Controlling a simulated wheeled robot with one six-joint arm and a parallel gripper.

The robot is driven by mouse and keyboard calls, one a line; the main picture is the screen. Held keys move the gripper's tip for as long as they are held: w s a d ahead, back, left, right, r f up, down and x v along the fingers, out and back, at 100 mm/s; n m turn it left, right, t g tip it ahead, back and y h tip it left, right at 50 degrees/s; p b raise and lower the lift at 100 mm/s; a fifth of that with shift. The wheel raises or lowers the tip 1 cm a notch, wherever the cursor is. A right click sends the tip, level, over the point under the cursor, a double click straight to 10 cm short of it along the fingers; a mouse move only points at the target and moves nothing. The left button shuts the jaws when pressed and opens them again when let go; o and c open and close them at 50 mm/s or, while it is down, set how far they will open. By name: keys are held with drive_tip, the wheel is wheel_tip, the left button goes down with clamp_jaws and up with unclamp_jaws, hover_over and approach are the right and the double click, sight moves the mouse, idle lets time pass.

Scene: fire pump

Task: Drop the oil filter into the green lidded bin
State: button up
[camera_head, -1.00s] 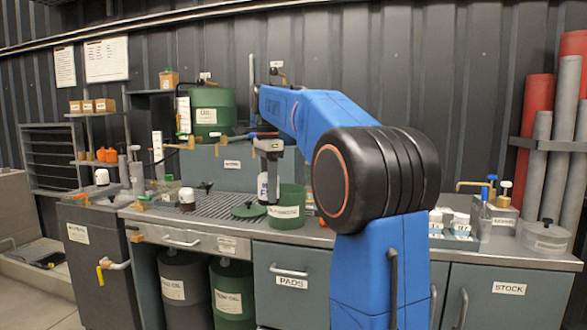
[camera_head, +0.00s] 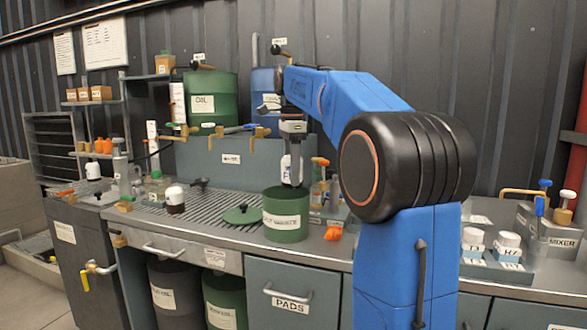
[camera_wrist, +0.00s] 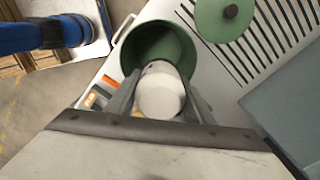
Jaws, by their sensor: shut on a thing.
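The oil filter (camera_head: 291,166), white with a label, is held upright in my gripper (camera_head: 291,140). Its rounded white end also shows between the fingers in the wrist view (camera_wrist: 160,90). The green bin (camera_head: 286,222) stands open on the bench, directly below the filter. The filter's lower end is at or just above the bin's rim; I cannot tell whether it has passed inside. The bin's green lid (camera_head: 242,214) with a dark knob lies on the bench beside it, to the left. In the wrist view the bin's opening (camera_wrist: 150,38) lies beyond the filter.
An orange object (camera_head: 333,233) lies on the bench right of the bin. Small bottles (camera_head: 318,185) stand behind it. A dark-bottomed white cup (camera_head: 175,200) stands on the slatted drain left of the lid. A green oil drum (camera_head: 211,98) stands on the raised back shelf.

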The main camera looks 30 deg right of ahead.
drive_tip(key=shift+f, duration=2.5)
drive_tip(key=o, duration=1.3)
drive_tip(key=shift+r, duration=0.1)
wheel_tip(320, 180, up, 12)
drive_tip(key=shift+f, duration=0.1)
drive_tip(key=shift+s+a, duration=0.1)
